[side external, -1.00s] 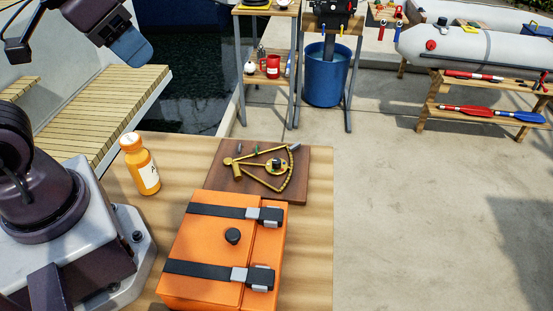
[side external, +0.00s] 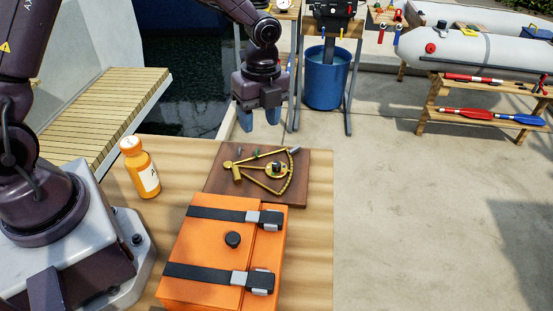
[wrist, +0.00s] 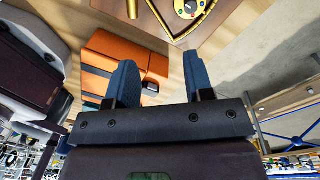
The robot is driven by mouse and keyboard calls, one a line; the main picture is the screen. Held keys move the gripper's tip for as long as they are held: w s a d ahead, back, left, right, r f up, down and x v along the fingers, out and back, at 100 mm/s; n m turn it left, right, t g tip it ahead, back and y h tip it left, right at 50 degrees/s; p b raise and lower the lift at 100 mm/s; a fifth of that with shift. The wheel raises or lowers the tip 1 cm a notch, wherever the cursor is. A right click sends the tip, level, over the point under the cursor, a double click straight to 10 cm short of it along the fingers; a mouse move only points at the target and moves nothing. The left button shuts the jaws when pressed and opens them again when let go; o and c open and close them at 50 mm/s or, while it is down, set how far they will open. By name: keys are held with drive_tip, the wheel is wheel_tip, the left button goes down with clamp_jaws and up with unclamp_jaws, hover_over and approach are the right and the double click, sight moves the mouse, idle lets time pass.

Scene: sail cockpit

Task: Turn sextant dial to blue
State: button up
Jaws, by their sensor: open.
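The brass sextant (side external: 262,176) lies on a brown wooden board (side external: 222,191) on the table, behind the orange case. Its round dial (side external: 277,168) has a dark knob and sits inside the curved arc. In the wrist view the dial (wrist: 188,7) is at the top edge, with small coloured marks around a dark centre; I cannot tell which colour it points to. My gripper (side external: 259,122) hangs above and behind the board, fingers pointing down, open and empty, apart from the sextant. In the wrist view its blue fingers (wrist: 158,80) are spread.
The orange case (side external: 215,240) with black straps stands in front of the board. An orange bottle (side external: 140,168) stands to the left. A blue bin (side external: 326,75) and shelves are behind the table.

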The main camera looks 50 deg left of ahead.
sight(276, 164)
drive_tip(key=w+f+m, duration=0.1)
drive_tip(key=f+m, duration=0.2)
drive_tip(key=f, duration=0.1)
drive_tip(key=w+f+m, duration=0.1)
drive_tip(key=f+m, duration=0.2)
drive_tip(key=f, duration=0.1)
drive_tip(key=w+f+m, duration=0.1)
drive_tip(key=f+m, duration=0.2)
drive_tip(key=f, duration=0.2)
drive_tip(key=shift+w+d+f+t, duration=0.1)
drive_tip(key=shift+w+d+t, duration=0.2)
drive_tip(key=shift+w+t, duration=0.1)
clamp_jaws()
